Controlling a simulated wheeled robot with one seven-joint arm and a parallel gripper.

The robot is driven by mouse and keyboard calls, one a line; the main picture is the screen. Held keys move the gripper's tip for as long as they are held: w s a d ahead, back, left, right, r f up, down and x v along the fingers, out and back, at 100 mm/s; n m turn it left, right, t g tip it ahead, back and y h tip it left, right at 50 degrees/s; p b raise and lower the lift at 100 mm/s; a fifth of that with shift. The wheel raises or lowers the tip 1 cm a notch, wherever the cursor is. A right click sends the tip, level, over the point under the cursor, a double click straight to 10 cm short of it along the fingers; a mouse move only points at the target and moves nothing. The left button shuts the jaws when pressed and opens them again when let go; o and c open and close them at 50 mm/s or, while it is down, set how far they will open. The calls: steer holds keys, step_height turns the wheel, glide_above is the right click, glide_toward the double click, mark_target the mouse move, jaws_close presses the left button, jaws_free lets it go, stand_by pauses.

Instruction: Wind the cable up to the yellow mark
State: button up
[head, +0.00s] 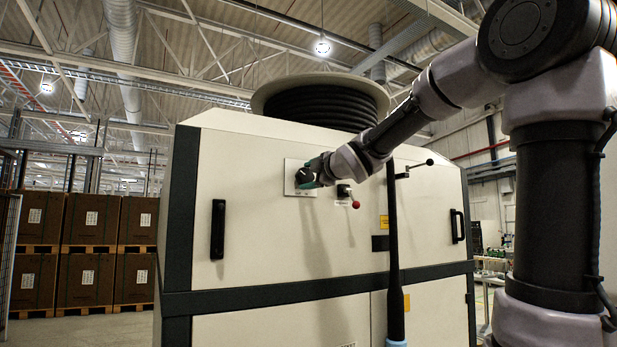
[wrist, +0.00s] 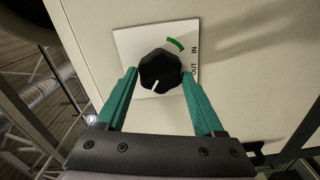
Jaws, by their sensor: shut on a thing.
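My gripper (head: 314,172) is at the control plate (head: 290,180) on the cabinet front. In the wrist view its green fingers (wrist: 160,74) are shut on a black knob (wrist: 161,68), one on each side. The knob's white pointer line aims down, away from the green arc and the words IN and OUT on the plate (wrist: 130,45). The black cable (head: 325,106) is wound on a drum (head: 262,97) atop the cabinet. A dark length of cable (head: 394,250) hangs down the front, with a light blue end (head: 396,343). A small yellow patch (head: 406,302) shows beside it; I cannot tell what bears it.
A crank-like handle (head: 415,168) and a yellow label (head: 384,222) are further right. Black door handles (head: 218,229) stand out from the cabinet. Stacked brown boxes (head: 85,220) are at the left.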

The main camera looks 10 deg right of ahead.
steer(key=m, duration=0.5)
steer(key=shift+m, duration=0.3)
steer(key=m, duration=0.4)
steer(key=shift+m, duration=0.3)
steer(key=m, duration=0.5)
steer(key=shift+d, duration=0.15)
steer(key=m, duration=0.5)
steer(key=shift+m, duration=0.4)
steer(key=m, duration=0.4)
steer(key=shift+d+f+m, duration=0.1)
steer(key=shift+m, duration=0.2)
steer(key=m, duration=0.4)
steer(key=shift+m, duration=0.3)
steer(key=m, duration=0.4)
steer(key=shift+f, duration=0.15)
steer(key=shift+m, duration=1.9)
